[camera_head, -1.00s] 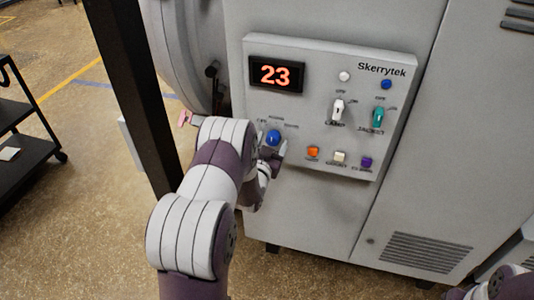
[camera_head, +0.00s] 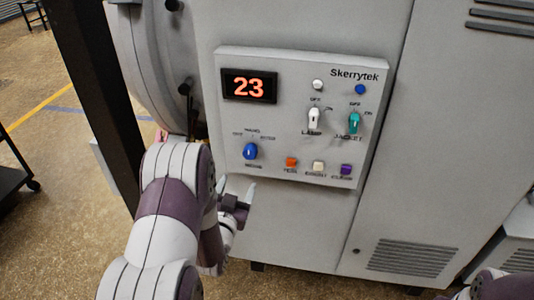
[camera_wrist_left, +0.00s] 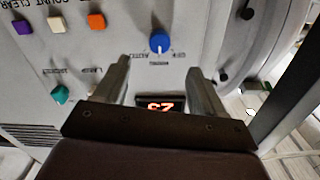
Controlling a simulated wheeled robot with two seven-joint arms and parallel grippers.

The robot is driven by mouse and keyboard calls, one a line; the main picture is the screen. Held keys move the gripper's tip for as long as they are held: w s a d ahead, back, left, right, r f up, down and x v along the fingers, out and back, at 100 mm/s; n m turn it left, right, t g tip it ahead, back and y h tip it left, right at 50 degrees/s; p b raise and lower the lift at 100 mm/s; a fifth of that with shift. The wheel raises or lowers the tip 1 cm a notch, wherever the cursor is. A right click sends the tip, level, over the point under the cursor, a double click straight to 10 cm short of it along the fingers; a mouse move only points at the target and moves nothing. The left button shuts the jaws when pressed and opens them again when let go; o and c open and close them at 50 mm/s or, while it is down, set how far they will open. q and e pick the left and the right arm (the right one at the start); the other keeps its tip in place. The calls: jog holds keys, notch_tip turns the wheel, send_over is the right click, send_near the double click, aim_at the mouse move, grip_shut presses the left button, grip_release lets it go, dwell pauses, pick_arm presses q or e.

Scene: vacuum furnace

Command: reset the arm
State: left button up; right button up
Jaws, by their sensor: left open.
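My left arm comes in from the lower left in the head view. Its gripper (camera_head: 236,192) is just below the lower left of the control panel (camera_head: 300,62), apart from the blue mode knob (camera_head: 250,151). In the left wrist view the two fingers of the left gripper (camera_wrist_left: 160,85) are spread with nothing between them. The knob (camera_wrist_left: 160,41) shows beyond the fingertips there. A small part of my right arm shows at the lower right corner of the head view; its gripper cannot be made out.
The panel display (camera_head: 249,86) reads 23. Lamp switch (camera_head: 314,118), jacket switch (camera_head: 354,122) and orange (camera_head: 291,162), cream (camera_head: 318,167) and purple (camera_head: 346,169) buttons are on the panel. A black post (camera_head: 95,100) stands left of the furnace. A black cart (camera_head: 14,182) is at far left.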

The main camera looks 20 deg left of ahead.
pick_arm(q)
jog(key=s+d+f+n+g+h, duration=0.1)
jog(key=s+f+g, duration=0.2)
jog(key=f+g, duration=0.15)
jog(key=s+f+n+g+h, duration=0.1)
jog(key=s+f+g, duration=0.25)
jog(key=f, duration=0.25)
jog(key=s+d+r+m+g+h, duration=0.1)
jog(key=s+d+r+g, duration=0.1)
jog(key=s+d+g, duration=0.25)
jog(key=s+d+r+g+h, duration=0.1)
jog(key=s+d+r+g, duration=0.25)
jog(key=s+d, duration=0.2)
jog(key=shift+m, duration=0.8)
jog(key=d+r, duration=0.1)
jog(key=w+d+r, duration=0.1)
jog(key=d+r, duration=0.1)
jog(key=shift+r, duration=0.2)
